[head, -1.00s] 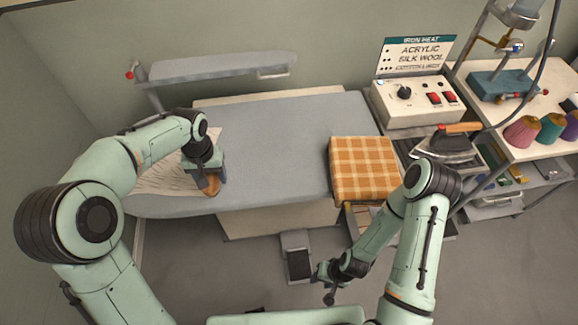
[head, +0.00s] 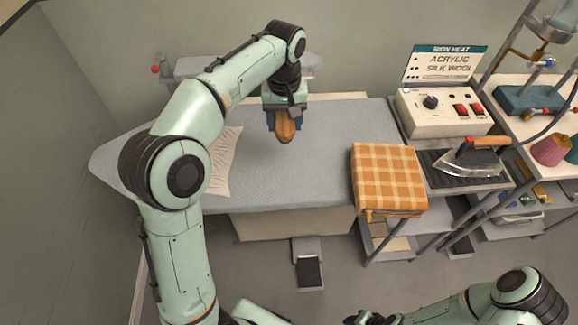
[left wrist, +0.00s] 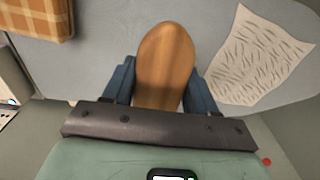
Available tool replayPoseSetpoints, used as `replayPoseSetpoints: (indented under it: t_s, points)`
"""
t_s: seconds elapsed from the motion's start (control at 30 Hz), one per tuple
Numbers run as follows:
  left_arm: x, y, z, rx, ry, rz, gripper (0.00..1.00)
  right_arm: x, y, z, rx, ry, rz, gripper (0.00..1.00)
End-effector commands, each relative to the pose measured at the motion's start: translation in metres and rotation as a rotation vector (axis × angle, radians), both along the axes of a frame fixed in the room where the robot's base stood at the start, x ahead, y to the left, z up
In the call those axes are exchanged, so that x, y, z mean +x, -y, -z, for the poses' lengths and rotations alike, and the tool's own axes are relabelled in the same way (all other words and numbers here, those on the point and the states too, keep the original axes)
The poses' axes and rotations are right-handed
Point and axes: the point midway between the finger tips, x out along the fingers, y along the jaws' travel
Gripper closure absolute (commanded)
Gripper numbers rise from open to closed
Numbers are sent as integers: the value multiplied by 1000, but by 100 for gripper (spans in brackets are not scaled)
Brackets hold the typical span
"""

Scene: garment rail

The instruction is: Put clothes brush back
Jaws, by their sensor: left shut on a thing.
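The clothes brush (head: 285,127) has a brown wooden back and is in my left gripper (head: 284,117), above the far middle part of the grey ironing board (head: 320,170). In the left wrist view the brush's rounded wooden back (left wrist: 166,62) lies between the two blue fingers, which are shut on it. Its bristle side is hidden. My right gripper (head: 368,318) is at the bottom edge of the head view, low and away from the board; its fingers are too small and cut off to tell whether they are open.
A sheet of paper (head: 222,165) lies on the board at left. A folded orange checked cloth (head: 388,180) is at the board's right end. Beyond it are an iron (head: 470,160) on a dark rest and a control box (head: 440,108). A narrow sleeve board (head: 200,66) stands behind.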

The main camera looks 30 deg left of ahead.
Motion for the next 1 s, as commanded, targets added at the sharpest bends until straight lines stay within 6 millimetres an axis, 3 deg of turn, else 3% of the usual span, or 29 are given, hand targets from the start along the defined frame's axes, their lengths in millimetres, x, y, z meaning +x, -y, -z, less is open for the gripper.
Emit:
replayPoseSetpoints:
  t_s: [0.2,0.37,0.47,0.6,0.8,1.0]
  points:
    - [-3,-5,-11,-3,1,-39,92,-1,0,1,0,0,0,57]
    - [0,0,-1,0,-2,-7,92,0,0,1,0,0,0,57]
    - [4,11,24,5,-7,69,92,0,0,1,0,0,0,57]
    - [8,34,74,10,-10,226,92,0,0,1,0,0,0,57]
    - [3,65,133,5,-5,427,92,0,0,1,0,0,0,57]
    - [-2,77,157,-2,-1,514,92,0,0,1,0,0,0,57]
